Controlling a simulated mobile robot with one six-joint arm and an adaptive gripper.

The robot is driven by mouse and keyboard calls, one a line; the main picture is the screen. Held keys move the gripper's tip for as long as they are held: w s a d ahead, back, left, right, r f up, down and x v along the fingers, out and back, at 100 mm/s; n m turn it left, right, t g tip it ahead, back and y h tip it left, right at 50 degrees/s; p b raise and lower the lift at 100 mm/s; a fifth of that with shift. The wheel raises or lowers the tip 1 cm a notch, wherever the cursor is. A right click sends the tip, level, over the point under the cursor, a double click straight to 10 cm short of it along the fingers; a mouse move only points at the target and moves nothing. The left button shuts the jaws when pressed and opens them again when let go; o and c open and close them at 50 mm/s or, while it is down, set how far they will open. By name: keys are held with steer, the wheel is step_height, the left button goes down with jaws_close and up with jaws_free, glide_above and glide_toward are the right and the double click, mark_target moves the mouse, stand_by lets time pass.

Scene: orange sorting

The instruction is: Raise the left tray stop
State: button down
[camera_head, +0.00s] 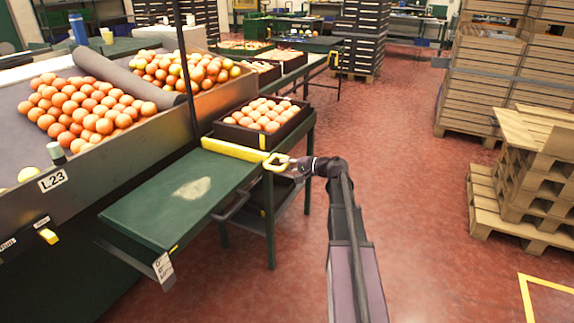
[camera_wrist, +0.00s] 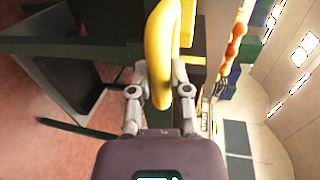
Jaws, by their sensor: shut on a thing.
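The tray stop is a yellow bar (camera_head: 234,150) lying across the green table between its bare front part and the black tray. Its right end forms a yellow loop handle (camera_head: 272,163) at the table's right edge. My gripper (camera_head: 287,163) reaches in from the right and is shut on this loop. In the wrist view the yellow loop (camera_wrist: 173,45) stands between my two fingers (camera_wrist: 158,82), which press it from both sides. The bar looks close to the table top; I cannot tell whether there is a gap under it.
A black tray of oranges (camera_head: 297,122) stands right behind the bar. The front green table top (camera_head: 135,208) is bare apart from a worn patch. The sloped orange bin (camera_head: 20,133) is at left. Stacked pallets (camera_head: 530,205) stand at right, with clear red floor (camera_head: 415,190) between.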

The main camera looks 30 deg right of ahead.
steer(key=shift+w+r, duration=0.15)
steer(key=shift+r, duration=0.05)
steer(key=c, duration=0.6)
jaws_free()
steer(key=shift+r, duration=0.1)
steer(key=shift+o, duration=0.2)
steer(key=shift+s, duration=0.2)
